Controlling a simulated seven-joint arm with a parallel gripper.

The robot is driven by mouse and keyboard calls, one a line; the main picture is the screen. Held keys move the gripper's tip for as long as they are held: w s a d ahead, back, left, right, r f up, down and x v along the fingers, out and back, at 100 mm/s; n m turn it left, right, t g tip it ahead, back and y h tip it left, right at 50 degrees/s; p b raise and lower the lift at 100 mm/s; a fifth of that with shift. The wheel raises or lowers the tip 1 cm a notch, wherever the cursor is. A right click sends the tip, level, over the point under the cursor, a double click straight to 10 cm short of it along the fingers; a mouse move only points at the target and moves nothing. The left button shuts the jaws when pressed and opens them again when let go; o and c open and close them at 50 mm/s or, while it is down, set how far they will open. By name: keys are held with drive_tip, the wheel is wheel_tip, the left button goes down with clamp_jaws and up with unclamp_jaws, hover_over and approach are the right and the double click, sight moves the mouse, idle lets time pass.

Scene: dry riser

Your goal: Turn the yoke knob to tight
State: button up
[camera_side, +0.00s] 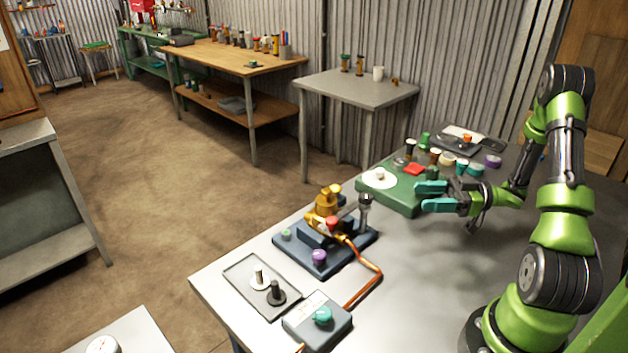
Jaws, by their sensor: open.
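A brass valve fitting (322,212) with a red knob (331,224) stands on a dark blue base (345,255). A purple knob (319,257) and a small green knob (286,235) are on the same base. A grey metal post (366,205) stands at its right end. No marking is readable, so I cannot tell which knob is the yoke knob or its setting. My gripper (424,196) has teal fingers, open and apparently empty. It is right of the fitting, near the green board's right side, apart from the knobs.
The green board (400,200) carries a white disc (380,178) and a red piece (414,169). Several small jars and caps stand behind. A copper pipe (372,283) runs toward a grey box (317,322) with a teal knob (323,315). A tray (240,275) holds two pegs. Bare tabletop lies right.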

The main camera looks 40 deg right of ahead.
wheel_tip(320, 180, up, 20)
drive_tip(key=w+d+r+m+t+h, duration=0.1)
drive_tip(key=w+r+m+t+h, duration=0.3)
drive_tip(key=w, duration=0.6)
drive_tip(key=shift+d+r+m+t+h, duration=0.15)
drive_tip(key=shift+r+m+t+h, duration=0.25)
drive_tip(key=shift+r+t+h, duration=1.2)
drive_tip(key=shift+r+g, duration=0.5)
drive_tip(key=shift+r, duration=0.3)
drive_tip(key=shift+r, duration=0.1)
